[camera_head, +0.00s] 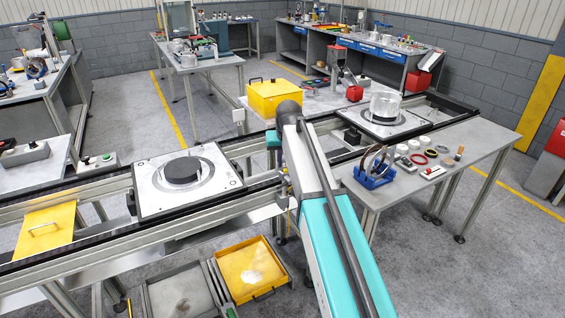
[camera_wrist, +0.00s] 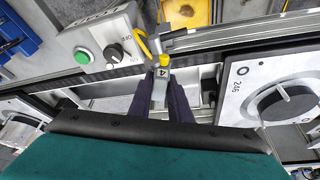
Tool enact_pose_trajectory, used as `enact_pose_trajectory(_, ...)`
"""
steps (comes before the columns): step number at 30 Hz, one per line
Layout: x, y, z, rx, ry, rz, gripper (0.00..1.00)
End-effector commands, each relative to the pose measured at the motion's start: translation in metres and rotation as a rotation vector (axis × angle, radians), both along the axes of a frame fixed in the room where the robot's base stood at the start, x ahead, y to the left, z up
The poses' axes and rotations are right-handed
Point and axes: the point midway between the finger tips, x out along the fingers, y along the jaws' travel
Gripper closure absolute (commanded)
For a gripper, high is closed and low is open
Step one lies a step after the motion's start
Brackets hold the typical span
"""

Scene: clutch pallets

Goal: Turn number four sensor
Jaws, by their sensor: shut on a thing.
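The number four sensor (camera_wrist: 163,73) is a small grey block marked 4, with a yellow top, in the middle of the wrist view. The 4 appears upside down there. My gripper (camera_wrist: 161,88) has its two dark fingers on either side of the sensor and is shut on it. The sensor sits beside the conveyor rail, close to a yellow cable loop. How it is fixed cannot be seen. In the head view my own arm covers most of this spot, and I cannot make out the fingers.
A control box (camera_wrist: 104,42) with a green button and black knob stands just left of the sensor. A pallet (camera_wrist: 238,76) with a black disc lies right. In the head view, one pallet (camera_head: 150,202) carries a black disc; another (camera_head: 408,124) carries a clear cylinder.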

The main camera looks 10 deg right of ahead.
Motion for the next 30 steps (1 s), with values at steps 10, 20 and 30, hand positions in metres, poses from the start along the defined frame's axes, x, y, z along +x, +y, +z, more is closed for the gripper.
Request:
enact_pose_trajectory(10, 0.0002, 0.0040, -0.0007, 0.002, 0.003, -0.195, 1.00)
enact_pose_trajectory(20, 0.0000, 0.0041, -0.0004, 0.000, 0.003, -0.256, 1.00)
enact_pose_trajectory(30, -0.0002, 0.0035, -0.0004, -0.001, 0.003, -0.256, 0.76)
